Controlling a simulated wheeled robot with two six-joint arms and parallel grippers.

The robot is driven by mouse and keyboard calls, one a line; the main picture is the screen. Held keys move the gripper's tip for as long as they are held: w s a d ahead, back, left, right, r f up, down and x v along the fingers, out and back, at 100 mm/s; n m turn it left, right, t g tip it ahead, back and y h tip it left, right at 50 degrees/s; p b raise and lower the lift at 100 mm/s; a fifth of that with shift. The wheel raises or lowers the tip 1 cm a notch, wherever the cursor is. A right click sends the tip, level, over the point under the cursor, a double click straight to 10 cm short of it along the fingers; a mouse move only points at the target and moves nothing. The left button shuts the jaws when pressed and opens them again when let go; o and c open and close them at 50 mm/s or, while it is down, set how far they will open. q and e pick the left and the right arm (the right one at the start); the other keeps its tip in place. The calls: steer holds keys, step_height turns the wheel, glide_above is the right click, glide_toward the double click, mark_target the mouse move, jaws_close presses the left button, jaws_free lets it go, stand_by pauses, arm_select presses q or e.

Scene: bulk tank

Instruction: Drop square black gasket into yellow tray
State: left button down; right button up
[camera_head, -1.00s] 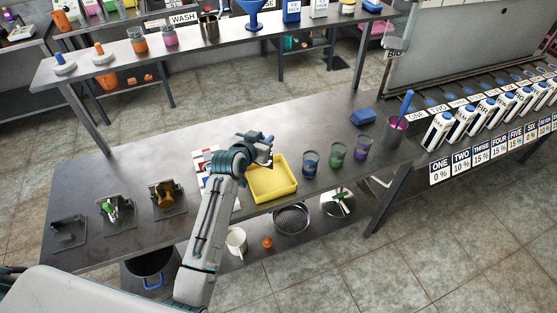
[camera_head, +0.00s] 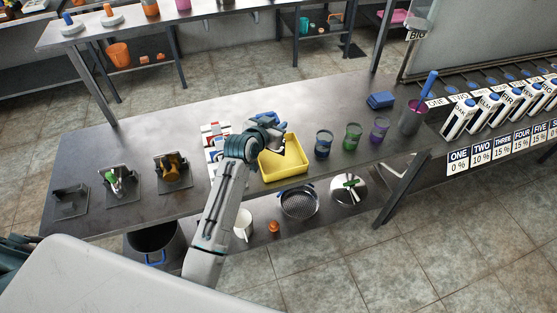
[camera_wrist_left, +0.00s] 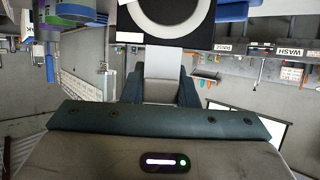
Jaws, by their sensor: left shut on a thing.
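My left gripper (camera_head: 276,130) is over the tray's back left part in the head view. It is shut on the square black gasket (camera_wrist_left: 133,28), which fills the top middle of the left wrist view. A pale ring shows in the middle of the gasket, and its upper part is cut off by the frame. In the head view the gripper mostly hides the gasket. My right gripper is not in view.
Blue, green and purple cups (camera_head: 352,136) stand right of the tray. A red-and-white item (camera_head: 214,137) lies at its left, partly behind my arm. Several black stands (camera_head: 118,185) are at the table's left. A blue block (camera_head: 381,100) lies at the back right.

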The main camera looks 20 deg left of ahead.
arm_select(q)
steer(key=c, duration=1.1)
jaws_free()
steer(key=shift+w, duration=0.15)
steer(key=shift+o, duration=0.2)
steer(key=b+v, duration=0.2)
steer(key=v, duration=0.9)
